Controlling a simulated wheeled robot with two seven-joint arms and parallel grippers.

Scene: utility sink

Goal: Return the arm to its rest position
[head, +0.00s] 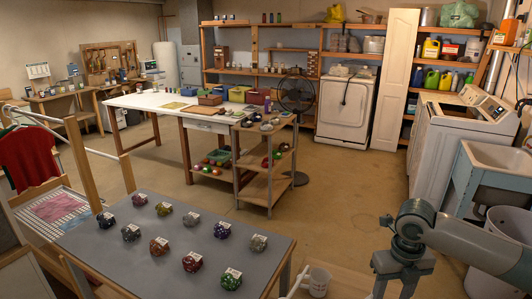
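My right arm comes in from the right edge, and its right gripper (396,288) points down at the bottom of the head view. Its two fingers look spread apart, with nothing seen between them; the tips are at or past the lower picture edge. It hangs right of a white mug (318,281), apart from it. My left arm and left gripper are not in view.
A grey table (125,262) with several dark, labelled lumps stands at the lower left. A utility sink (497,160) and a grey bin (508,225) are at the right, near my arm. A shelf cart (266,190) and fan (296,95) stand mid-room. The central floor (350,190) is clear.

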